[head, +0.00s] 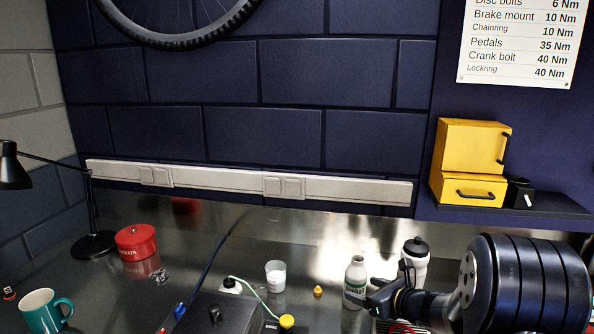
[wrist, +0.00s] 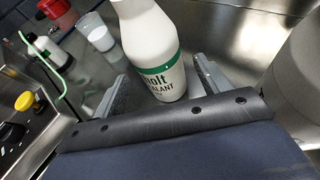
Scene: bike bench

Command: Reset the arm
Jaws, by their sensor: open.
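My gripper (head: 378,296) is at the lower right in the head view, close beside a white sealant bottle (head: 355,280) with a green band. In the wrist view my gripper (wrist: 160,70) has its two grey fingers spread apart. The bottle (wrist: 152,45) stands upright on the bench and appears between or just beyond the fingertips. Gaps show between it and both fingers. My dark arm covers the bench's right part in the head view.
A white bottle with a black cap (head: 414,262) stands behind my gripper. A white cup (head: 275,275), a red tin (head: 136,242), a black lamp (head: 92,245) and a teal mug (head: 45,310) stand left on the metal bench. A yellow cabinet (head: 470,150) sits on the right shelf.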

